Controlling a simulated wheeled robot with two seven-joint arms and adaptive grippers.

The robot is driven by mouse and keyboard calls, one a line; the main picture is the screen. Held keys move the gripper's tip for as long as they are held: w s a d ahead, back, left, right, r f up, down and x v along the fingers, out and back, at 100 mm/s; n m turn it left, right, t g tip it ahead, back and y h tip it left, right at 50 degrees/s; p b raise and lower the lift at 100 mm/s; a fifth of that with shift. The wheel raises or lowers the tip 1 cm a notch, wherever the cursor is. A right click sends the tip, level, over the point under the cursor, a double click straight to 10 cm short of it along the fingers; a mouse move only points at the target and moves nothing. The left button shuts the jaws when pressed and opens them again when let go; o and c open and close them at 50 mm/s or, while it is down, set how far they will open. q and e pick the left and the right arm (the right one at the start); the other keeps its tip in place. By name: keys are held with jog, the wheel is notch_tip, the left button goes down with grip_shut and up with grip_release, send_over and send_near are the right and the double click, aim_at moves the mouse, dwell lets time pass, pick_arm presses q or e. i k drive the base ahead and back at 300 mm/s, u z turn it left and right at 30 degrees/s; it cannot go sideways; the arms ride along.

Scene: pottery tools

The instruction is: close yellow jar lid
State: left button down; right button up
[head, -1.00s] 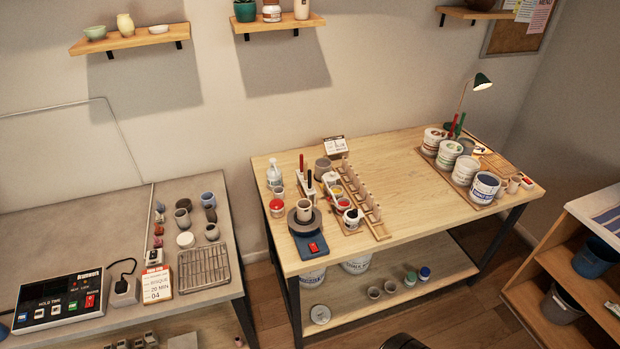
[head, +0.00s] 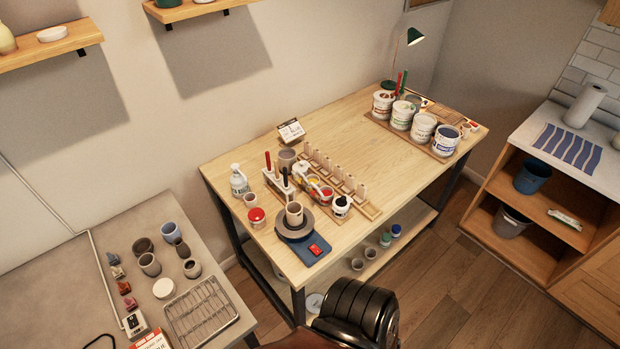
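A row of small open paint jars stands on the wooden table (head: 405,170), left of its middle. One jar shows yellow inside (head: 314,181), with a red one (head: 326,192) in front of it. The yellow jar appears open, but it is small and I cannot make out its lid. A white jar with a red top (head: 256,217) stands apart at the left edge. Neither of my grippers is in view.
A small turntable (head: 294,229) with a cup stands at the front corner. A wooden rack (head: 345,187) runs beside the jars. Large paint tubs (head: 424,128) stand at the far right. The middle table is clear. A black ribbed object (head: 358,310) is at the front.

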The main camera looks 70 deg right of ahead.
aim_at(301, 177)
jog(key=z, duration=2)
